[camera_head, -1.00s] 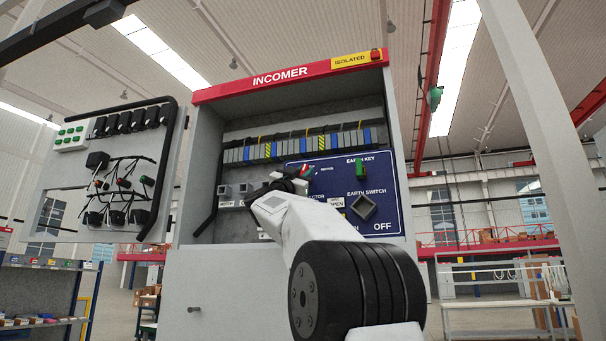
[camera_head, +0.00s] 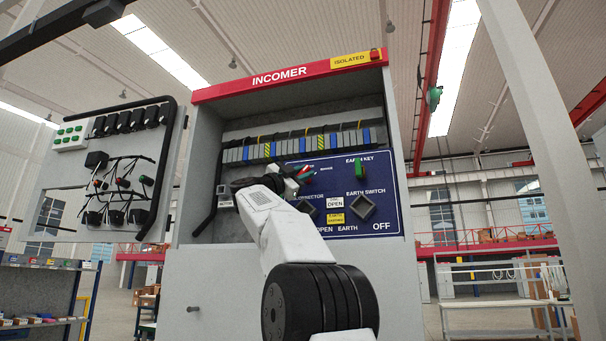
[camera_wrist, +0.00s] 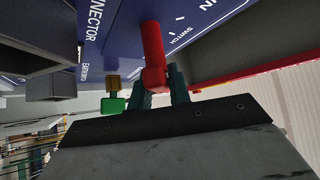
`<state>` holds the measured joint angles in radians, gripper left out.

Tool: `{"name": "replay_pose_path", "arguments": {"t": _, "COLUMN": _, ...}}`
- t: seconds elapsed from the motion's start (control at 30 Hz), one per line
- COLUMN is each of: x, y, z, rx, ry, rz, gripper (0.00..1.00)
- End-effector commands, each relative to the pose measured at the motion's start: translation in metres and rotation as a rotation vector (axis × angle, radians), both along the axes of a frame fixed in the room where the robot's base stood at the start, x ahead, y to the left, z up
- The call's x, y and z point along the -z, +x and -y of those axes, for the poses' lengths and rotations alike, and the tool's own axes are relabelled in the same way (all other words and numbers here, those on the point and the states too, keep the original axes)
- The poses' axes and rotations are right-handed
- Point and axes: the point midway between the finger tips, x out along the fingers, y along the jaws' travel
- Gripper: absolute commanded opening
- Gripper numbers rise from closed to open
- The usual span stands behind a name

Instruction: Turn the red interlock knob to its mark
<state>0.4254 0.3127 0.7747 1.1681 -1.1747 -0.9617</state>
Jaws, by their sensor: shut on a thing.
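The red interlock knob (camera_wrist: 153,52) stands out from the blue panel (camera_wrist: 215,12) in the wrist view. My gripper (camera_wrist: 161,86) is shut on its outer end, with one dark teal finger on each side. Short white tick marks show on the panel beside the knob; I cannot tell whether the knob lines up with one. In the head view my gripper (camera_head: 292,178) is at the upper left of the blue panel (camera_head: 390,195). A bit of red shows at its tip, and my wrist hides most of the knob there.
A green key (camera_head: 358,168) and a grey square switch handle (camera_head: 363,207) sit right of my gripper. A dark selector handle (camera_head: 307,209) is below it. Terminal blocks (camera_head: 290,148) run above. The open cabinet door (camera_head: 110,180) stands at left.

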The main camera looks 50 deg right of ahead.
Motion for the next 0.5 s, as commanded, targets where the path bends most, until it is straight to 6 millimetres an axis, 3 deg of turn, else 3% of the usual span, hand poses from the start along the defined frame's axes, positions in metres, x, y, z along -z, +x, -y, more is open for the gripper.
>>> {"name": "replay_pose_path", "arguments": {"t": 0.17, "x": 0.0013, "y": 0.0012, "z": 0.0006, "rx": 0.000, "ry": 0.002, "rz": -0.002, "gripper": 0.00}}
{"name": "replay_pose_path", "arguments": {"t": 0.2, "x": 0.0013, "y": 0.0012, "z": 0.0006, "rx": 0.000, "ry": 0.002, "rz": -0.002, "gripper": 0.27}}
{"name": "replay_pose_path", "arguments": {"t": 0.27, "x": 0.0012, "y": 0.0010, "z": 0.0006, "rx": 0.000, "ry": 0.002, "rz": -0.002, "gripper": 0.38}}
{"name": "replay_pose_path", "arguments": {"t": 0.5, "x": 0.0005, "y": 0.0004, "z": 0.0001, "rx": -0.001, "ry": 0.000, "rz": -0.002, "gripper": 0.38}}
